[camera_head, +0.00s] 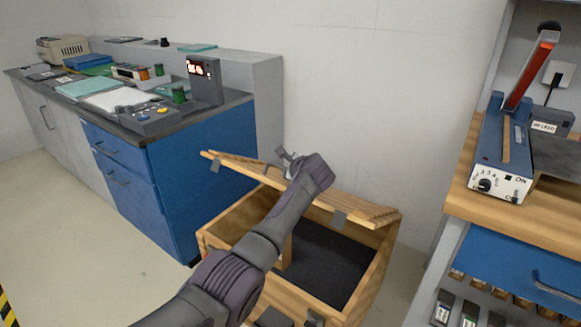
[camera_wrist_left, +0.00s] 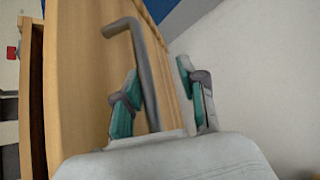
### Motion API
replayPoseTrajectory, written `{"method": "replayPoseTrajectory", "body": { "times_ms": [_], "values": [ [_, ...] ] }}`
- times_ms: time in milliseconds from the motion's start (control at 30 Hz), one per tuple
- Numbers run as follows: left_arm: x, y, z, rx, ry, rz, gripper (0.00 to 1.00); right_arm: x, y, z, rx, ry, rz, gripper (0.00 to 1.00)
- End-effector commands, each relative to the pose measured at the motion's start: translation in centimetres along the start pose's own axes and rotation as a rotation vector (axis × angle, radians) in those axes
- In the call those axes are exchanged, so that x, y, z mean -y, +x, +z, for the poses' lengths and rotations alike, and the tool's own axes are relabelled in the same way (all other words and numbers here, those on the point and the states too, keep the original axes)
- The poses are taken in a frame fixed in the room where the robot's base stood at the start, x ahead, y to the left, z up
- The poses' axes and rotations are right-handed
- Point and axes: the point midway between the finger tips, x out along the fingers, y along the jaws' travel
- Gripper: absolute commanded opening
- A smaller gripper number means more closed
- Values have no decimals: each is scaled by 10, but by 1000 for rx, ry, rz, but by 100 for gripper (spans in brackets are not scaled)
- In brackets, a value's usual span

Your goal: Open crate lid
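The wooden crate (camera_head: 218,243) stands on the floor between the blue cabinet and the workbench. Its lid (camera_head: 362,208) is raised and tilted at the back, and the dark inside of the crate shows below it. My left arm reaches across the crate, with my left gripper (camera_head: 291,163) at the lid. In the left wrist view, the two teal fingers of my left gripper (camera_wrist_left: 161,100) are apart. A grey bent metal handle (camera_wrist_left: 143,70) runs between them, beside the wooden lid (camera_wrist_left: 82,85). I see no clear grip on it. My right gripper is out of view.
A blue cabinet (camera_head: 205,165) with devices on top stands to the left of the crate. A wooden workbench (camera_head: 520,215) with a blue-grey device (camera_head: 497,165) and a blue drawer (camera_head: 535,275) stands at the right. A white wall is close behind. Open floor lies at the left.

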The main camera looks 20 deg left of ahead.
Motion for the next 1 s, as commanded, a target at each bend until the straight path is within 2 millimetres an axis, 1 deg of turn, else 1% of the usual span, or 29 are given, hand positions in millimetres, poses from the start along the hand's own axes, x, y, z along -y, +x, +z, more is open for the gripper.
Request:
{"method": "replayPoseTrajectory", "body": {
  "times_ms": [267, 433, 567, 800, 1000],
  "values": [
    [1, -2, 0, 0, 0, -3, 39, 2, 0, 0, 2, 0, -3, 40],
    [1, -16, -1, 0, -1, -5, 39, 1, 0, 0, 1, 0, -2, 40],
    [1, -34, 0, -2, -2, -6, 39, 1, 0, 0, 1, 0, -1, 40],
    [1, -80, -1, -2, -1, -4, 39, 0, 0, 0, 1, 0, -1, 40],
    [0, -109, -1, -1, 0, -2, 39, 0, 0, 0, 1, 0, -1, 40]
  ]
}}
